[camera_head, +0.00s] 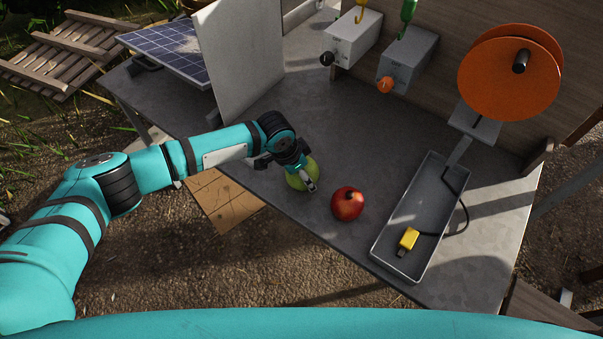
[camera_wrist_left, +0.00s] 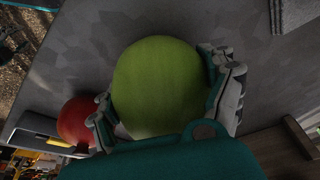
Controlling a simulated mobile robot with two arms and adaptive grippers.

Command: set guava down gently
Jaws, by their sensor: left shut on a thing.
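The guava (camera_head: 297,181) is a round green fruit near the middle of the head view, at the grey table's front part. In the left wrist view the guava (camera_wrist_left: 158,85) fills the middle, between the two fingers. My left gripper (camera_head: 305,178) is shut on it. The guava is at or just above the table top; I cannot tell whether it touches. A finger hides part of it in the head view. My right gripper is not in view.
A red fruit (camera_head: 347,204) sits close to the right of the guava. A grey tray (camera_head: 383,251) with a yellow connector (camera_head: 408,238) lies farther right. A white panel (camera_head: 237,62) stands behind my left wrist. The table (camera_head: 330,130) is clear behind the fruits.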

